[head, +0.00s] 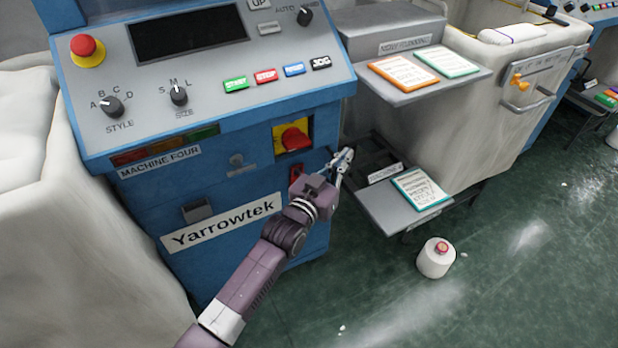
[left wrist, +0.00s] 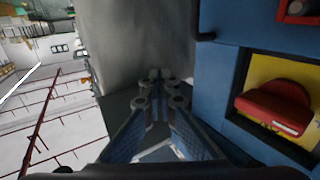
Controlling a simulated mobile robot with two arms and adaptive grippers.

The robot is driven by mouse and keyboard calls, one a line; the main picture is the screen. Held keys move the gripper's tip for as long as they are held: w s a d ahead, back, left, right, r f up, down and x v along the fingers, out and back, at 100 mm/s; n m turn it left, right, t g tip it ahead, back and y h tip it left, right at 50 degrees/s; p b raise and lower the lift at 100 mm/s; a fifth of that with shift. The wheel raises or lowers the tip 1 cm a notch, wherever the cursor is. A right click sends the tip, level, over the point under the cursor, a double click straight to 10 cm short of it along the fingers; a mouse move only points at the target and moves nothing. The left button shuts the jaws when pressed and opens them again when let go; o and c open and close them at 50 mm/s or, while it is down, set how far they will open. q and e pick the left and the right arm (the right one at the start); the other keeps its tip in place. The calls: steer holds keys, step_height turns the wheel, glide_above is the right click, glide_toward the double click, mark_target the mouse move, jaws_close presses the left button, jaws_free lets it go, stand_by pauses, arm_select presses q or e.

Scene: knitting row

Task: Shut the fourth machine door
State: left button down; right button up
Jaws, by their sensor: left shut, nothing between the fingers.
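Machine four (head: 140,190) is a blue cabinet labelled "MACHINE FOUR" and "Yarrowtek" in the head view. My left gripper (head: 343,158) is shut and empty by the cabinet's right front edge, right of a red rotary switch on a yellow plate (head: 292,138). In the left wrist view the closed fingers (left wrist: 160,78) point along the blue side, with the red switch (left wrist: 275,108) at right. My right gripper is out of view.
A grey shelf (head: 385,212) with a teal-edged card sits right of the gripper, and an upper shelf (head: 400,95) holds two cards. Pale fabric-covered bulks (head: 40,200) flank the cabinet.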

arm_select(q)
steer(key=v, duration=0.9)
